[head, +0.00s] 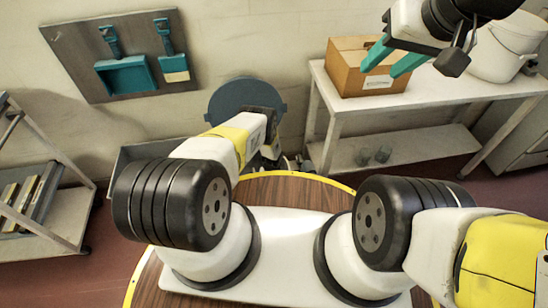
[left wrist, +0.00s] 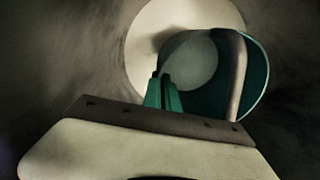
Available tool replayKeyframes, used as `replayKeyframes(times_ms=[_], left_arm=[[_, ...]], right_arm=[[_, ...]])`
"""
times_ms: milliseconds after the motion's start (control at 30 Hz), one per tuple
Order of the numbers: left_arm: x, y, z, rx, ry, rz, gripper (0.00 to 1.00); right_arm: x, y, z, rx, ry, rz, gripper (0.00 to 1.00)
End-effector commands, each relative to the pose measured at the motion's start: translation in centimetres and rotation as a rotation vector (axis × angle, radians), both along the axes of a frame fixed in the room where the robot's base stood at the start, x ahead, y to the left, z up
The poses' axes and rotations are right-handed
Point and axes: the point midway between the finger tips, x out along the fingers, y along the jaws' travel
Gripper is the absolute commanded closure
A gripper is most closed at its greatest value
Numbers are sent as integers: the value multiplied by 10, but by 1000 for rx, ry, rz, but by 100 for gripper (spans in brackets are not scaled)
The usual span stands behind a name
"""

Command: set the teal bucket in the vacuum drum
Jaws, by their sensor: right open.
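The teal bucket (left wrist: 258,82) shows in the left wrist view, its mouth turned toward the camera and a pale handle (left wrist: 239,75) across its right side. My left gripper (left wrist: 162,82) has its teal fingers close together at the bucket's left rim, shut on it. Around and behind the bucket are the dim wall and pale round bottom (left wrist: 143,45) of what looks like the vacuum drum's inside. In the head view my left arm hides the bucket and the left fingers; a dark blue round lid (head: 228,98) stands behind that arm. My right gripper (head: 390,60) is open and empty at upper right.
A white table (head: 440,93) at right holds a cardboard box (head: 350,78) behind my right gripper and a white bucket (head: 497,55). A board (head: 75,55) with teal tools hangs on the wall. A shelf rack (head: 45,215) stands at left.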

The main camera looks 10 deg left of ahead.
Motion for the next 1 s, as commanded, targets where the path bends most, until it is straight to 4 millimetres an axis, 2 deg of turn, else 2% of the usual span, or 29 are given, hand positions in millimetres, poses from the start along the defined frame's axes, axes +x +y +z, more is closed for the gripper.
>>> replayKeyframes(times_ms=[867, 1000], left_arm=[[1, 0, -8, 0, -1, 0, 100], [1, 0, -8, 0, -1, 0, 76]], right_arm=[[0, 0, 0, 0, 0, 0, 58], [0, 0, 0, 0, 0, 0, 58]])
